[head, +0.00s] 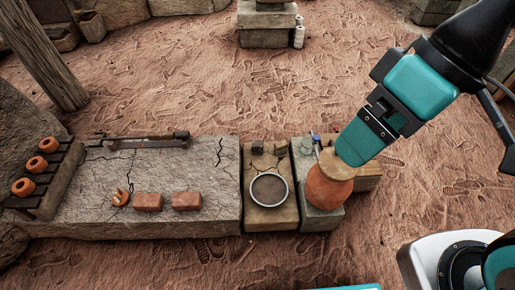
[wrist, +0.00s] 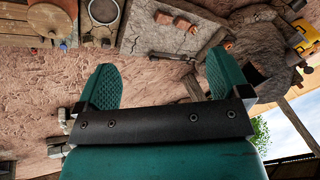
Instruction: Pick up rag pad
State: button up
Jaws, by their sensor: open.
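I cannot pick out a rag pad with certainty in either view. A small dark block-like thing (head: 257,147) lies at the back of the tan block beyond the round bowl; it also shows in the wrist view (wrist: 106,42), but its material is too small to tell. My gripper (head: 352,152) is in front of the orange pot in the head view and hides part of its tan lid. In the wrist view my gripper (wrist: 160,82) has its two teal fingers wide apart with nothing between them.
The orange pot (head: 325,192) stands on a grey block, with a small blue item (head: 315,138) behind it. A grey-rimmed bowl (head: 270,188) sits on the tan block. Red bricks (head: 148,202) lie on the cracked stone slab (head: 205,170).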

aim_at(256, 146)
jog(key=k, duration=0.5)
jog(key=u, duration=0.75)
jog(key=i, duration=1.35)
jog(key=z, duration=0.75)
